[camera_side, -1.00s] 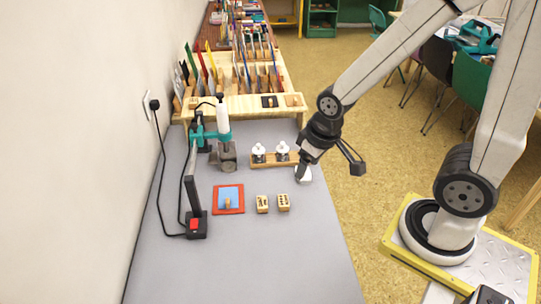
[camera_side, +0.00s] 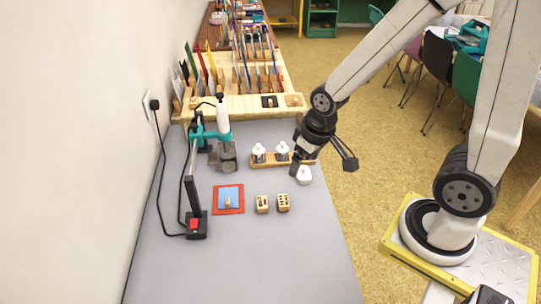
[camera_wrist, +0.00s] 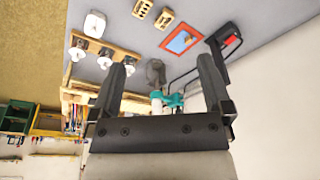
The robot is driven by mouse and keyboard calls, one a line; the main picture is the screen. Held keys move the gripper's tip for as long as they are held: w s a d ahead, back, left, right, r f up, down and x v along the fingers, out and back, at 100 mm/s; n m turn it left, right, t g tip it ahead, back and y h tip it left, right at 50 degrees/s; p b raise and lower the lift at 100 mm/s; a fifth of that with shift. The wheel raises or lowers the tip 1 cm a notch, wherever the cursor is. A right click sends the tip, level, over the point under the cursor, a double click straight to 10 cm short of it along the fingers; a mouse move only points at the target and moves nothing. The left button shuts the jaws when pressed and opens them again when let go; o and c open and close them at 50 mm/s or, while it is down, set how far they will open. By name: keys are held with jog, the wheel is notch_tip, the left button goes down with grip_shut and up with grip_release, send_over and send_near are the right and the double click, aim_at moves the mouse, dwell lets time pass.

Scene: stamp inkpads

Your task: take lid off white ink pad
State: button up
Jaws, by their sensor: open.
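A small white piece (camera_side: 304,175) stands on the grey table just in front of the right end of a low wooden rack (camera_side: 268,163). I cannot tell whether it is a whole ink pad or a lid.
Two wooden stamp blocks (camera_side: 262,204) (camera_side: 283,202) and a red-framed blue pad (camera_side: 228,199) lie in front. A stand with a teal clamp (camera_side: 205,135) and a black device (camera_side: 196,225) are at left. A wooden tool rack (camera_side: 240,103) is behind. The front table is clear.

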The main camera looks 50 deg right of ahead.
jog(key=w+d+f+m+g, duration=0.1)
jog(key=w+d+f+m, duration=0.4)
jog(key=w+d, duration=0.4)
jog(key=m+g, duration=0.1)
jog(key=m, duration=0.2)
send_over(304, 167)
jog(key=f, duration=1.1)
jog(key=shift+w+a+f, duration=0.1)
jog(key=shift+a, duration=0.15)
jog(key=shift+f, duration=1.25)
jog(key=shift+f, duration=0.1)
jog(key=shift+d+f, duration=0.15)
jog(key=shift+f, duration=2.35)
jog(key=c, duration=1.2)
